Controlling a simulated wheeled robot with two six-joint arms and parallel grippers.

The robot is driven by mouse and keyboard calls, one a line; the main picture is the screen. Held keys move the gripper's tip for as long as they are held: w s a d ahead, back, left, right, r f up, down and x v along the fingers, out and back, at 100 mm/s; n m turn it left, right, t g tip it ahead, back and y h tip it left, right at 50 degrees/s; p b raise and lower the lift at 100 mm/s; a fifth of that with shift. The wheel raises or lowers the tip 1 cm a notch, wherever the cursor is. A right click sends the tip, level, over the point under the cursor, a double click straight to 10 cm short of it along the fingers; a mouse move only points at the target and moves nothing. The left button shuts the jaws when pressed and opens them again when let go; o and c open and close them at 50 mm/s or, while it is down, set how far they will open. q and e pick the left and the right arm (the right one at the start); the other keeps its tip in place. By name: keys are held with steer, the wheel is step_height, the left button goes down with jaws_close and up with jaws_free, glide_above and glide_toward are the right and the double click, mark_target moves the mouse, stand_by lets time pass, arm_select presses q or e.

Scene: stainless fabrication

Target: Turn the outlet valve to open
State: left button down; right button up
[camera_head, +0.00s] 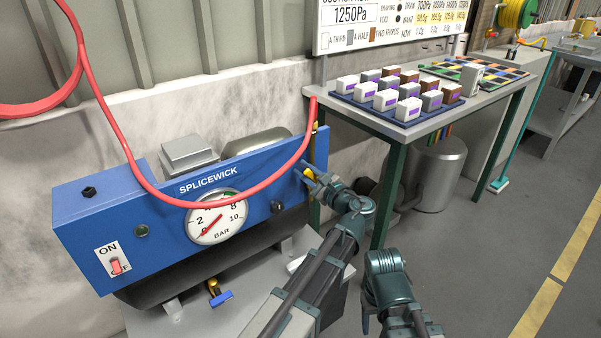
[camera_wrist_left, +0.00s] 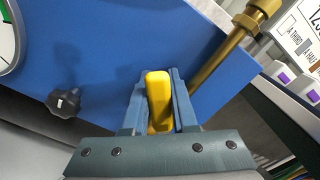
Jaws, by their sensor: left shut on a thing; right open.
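The outlet valve's yellow lever (camera_head: 308,173) is at the right end of the blue compressor panel. My left gripper (camera_head: 307,176) is shut on it, its arm reaching up from the bottom of the head view. In the left wrist view, the yellow lever (camera_wrist_left: 159,100) stands nearly upright between the two fingers (camera_wrist_left: 158,105), with its lower end hidden by the gripper. A brass pipe (camera_wrist_left: 232,52) runs beside it on the right. My right gripper (camera_head: 392,318) is open, low at the bottom of the head view, away from the panel.
The panel carries a pressure gauge (camera_head: 214,218), a red ON switch (camera_head: 116,266) and a black knob (camera_wrist_left: 65,103). A red hose (camera_head: 130,160) loops across its front. A blue-handled valve (camera_head: 220,296) sits below. A table (camera_head: 400,131) with blocks stands behind right; floor at right is clear.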

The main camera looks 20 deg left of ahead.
mark_target(309, 156)
arm_select(q)
steer(key=shift+w+d+r+m+p, duration=0.25)
steer(key=shift+w+d+m, duration=0.25)
steer(key=shift+m, duration=0.75)
steer(key=shift+w+d+r+m+p, duration=0.2)
steer(key=shift+w+d+m, duration=0.35)
steer(key=shift+m, duration=0.75)
steer(key=shift+w+d+r+m+p, duration=0.15)
steer(key=shift+w+d+r+m, duration=0.15)
steer(key=shift+w+m, duration=0.65)
steer(key=shift+s+m, duration=0.3)
steer(key=shift+m, duration=0.1)
steer(key=c, duration=0.7)
jaws_free()
steer(key=shift+d, duration=0.1)
